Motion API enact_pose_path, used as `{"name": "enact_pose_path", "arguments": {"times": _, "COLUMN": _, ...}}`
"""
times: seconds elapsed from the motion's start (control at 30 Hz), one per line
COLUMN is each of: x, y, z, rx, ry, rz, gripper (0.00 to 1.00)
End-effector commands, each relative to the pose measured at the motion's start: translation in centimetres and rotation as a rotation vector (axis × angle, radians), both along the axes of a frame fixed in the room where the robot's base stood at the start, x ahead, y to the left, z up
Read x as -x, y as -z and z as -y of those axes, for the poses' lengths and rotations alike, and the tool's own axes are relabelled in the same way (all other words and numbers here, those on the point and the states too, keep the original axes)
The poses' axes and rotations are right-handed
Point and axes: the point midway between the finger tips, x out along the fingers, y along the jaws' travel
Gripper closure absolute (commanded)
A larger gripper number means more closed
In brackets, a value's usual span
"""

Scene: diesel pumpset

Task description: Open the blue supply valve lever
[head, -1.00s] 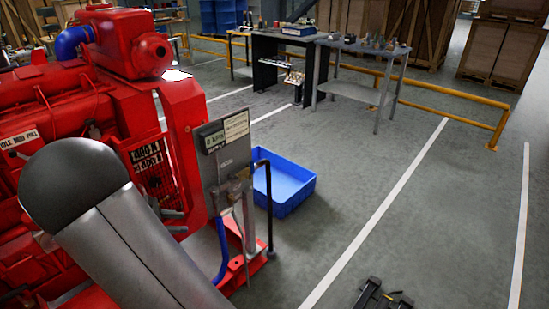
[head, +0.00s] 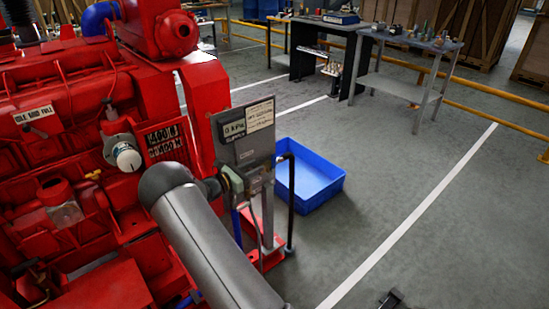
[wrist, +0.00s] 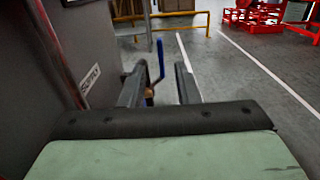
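In the wrist view the blue supply valve lever (wrist: 160,62) stands roughly upright, with a brass-coloured fitting (wrist: 150,92) at its lower end. My gripper (wrist: 161,68) is open, its two dark fingers apart. The lever appears between them in the picture; I see no clear contact, and its exact depth is hard to tell. In the head view my gripper (head: 233,184) is close to the grey panel (head: 246,140), partly hidden behind my arm. I cannot make out the lever there.
The red engine (head: 70,90) fills the left of the head view. A blue crate (head: 310,178) lies on the floor behind the panel, near a black upright pipe (head: 290,205). Workbenches (head: 405,80) and a yellow rail (head: 490,92) stand farther back. Floor at right is open.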

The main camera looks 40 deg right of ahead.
Motion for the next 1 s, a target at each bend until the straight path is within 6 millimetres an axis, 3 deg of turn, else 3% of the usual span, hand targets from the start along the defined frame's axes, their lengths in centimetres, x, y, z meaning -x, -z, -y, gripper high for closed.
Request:
{"name": "enact_pose_path", "arguments": {"times": 0.2, "x": -0.1, "y": 0.0, "z": 4.9, "rx": -0.001, "ry": 0.003, "rz": 0.002, "gripper": 0.71}}
{"name": "enact_pose_path", "arguments": {"times": 0.4, "x": -0.2, "y": 0.0, "z": 7.9, "rx": -0.001, "ry": 0.002, "rz": 0.001, "gripper": 0.71}}
{"name": "enact_pose_path", "arguments": {"times": 0.6, "x": -0.3, "y": 0.0, "z": 9.1, "rx": -0.002, "ry": 0.0, "rz": 0.001, "gripper": 0.71}}
{"name": "enact_pose_path", "arguments": {"times": 0.87, "x": -0.3, "y": 0.0, "z": 9.2, "rx": -0.002, "ry": 0.0, "rz": 0.001, "gripper": 0.71}}
{"name": "enact_pose_path", "arguments": {"times": 0.97, "x": -0.3, "y": 0.0, "z": 9.2, "rx": -0.002, "ry": 0.0, "rz": 0.001, "gripper": 0.96}}
{"name": "enact_pose_path", "arguments": {"times": 1.0, "x": -0.3, "y": 0.0, "z": 9.2, "rx": -0.002, "ry": 0.0, "rz": 0.001, "gripper": 1.0}}
